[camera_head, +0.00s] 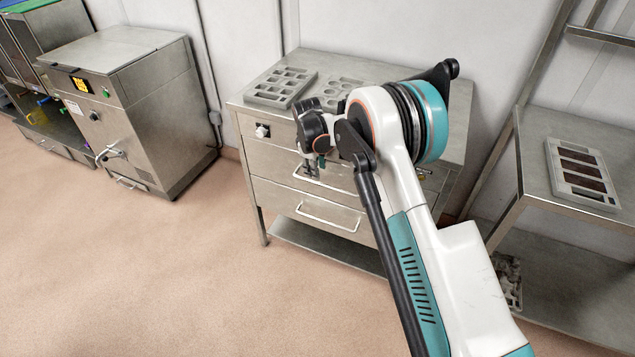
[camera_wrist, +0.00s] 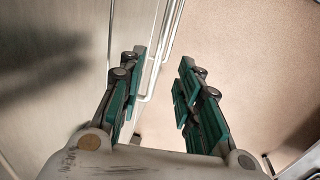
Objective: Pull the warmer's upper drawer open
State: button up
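The warmer (camera_head: 252,182) is a steel cabinet with two drawers, one above the other. The upper drawer (camera_head: 268,163) looks shut, its front about level with the front of the lower drawer (camera_head: 283,200). The upper drawer's bar handle (camera_head: 338,188) is partly hidden by my gripper (camera_head: 312,168), which is at the handle's left part. In the wrist view, the two green-padded fingers of my gripper (camera_wrist: 161,62) are apart, with pale handle bars (camera_wrist: 169,40) seen between them. I cannot tell whether a finger touches the handle.
Mould trays (camera_head: 281,86) lie on the warmer's top. A steel machine (camera_head: 150,110) stands at the left, with clear floor (camera_head: 150,270) in front. A steel table (camera_head: 575,125) bearing a mould tray (camera_head: 582,174) stands at the right.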

aim_at(317, 183)
jog(key=f, duration=0.2)
jog(key=w+f+b, duration=0.1)
jog(key=f, duration=0.4)
jog(key=shift+w+d+b, duration=0.15)
jog(key=shift+d+b, duration=0.1)
jog(key=shift+b, duration=0.15)
jog(key=shift+c, duration=0.2)
grip_shut()
